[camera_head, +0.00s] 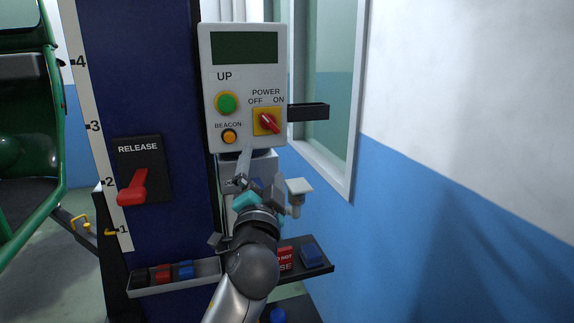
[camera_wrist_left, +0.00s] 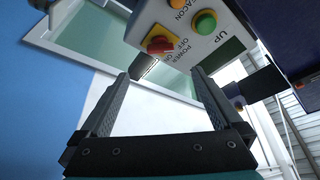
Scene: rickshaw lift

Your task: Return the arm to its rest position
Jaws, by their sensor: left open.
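My left gripper (camera_head: 265,184) is in front of and below the control box (camera_head: 245,85) in the head view, with my arm reaching up from the bottom. Its two fingers are apart and nothing is between them; the wrist view shows the open jaws (camera_wrist_left: 160,80) too. The red power knob (camera_head: 269,122) sits on a yellow plate above the gripper, its handle slanted. The knob also shows in the wrist view (camera_wrist_left: 160,45), beyond the fingertips and apart from them. My right gripper is not in view.
A blue column (camera_head: 185,240) carries a red release lever (camera_head: 135,188) and a height scale (camera_head: 95,125). A tray (camera_head: 205,278) with small blocks lies below, close to my arm. A green vehicle (camera_head: 50,190) stands at left. A blue and white wall (camera_head: 460,200) fills the right.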

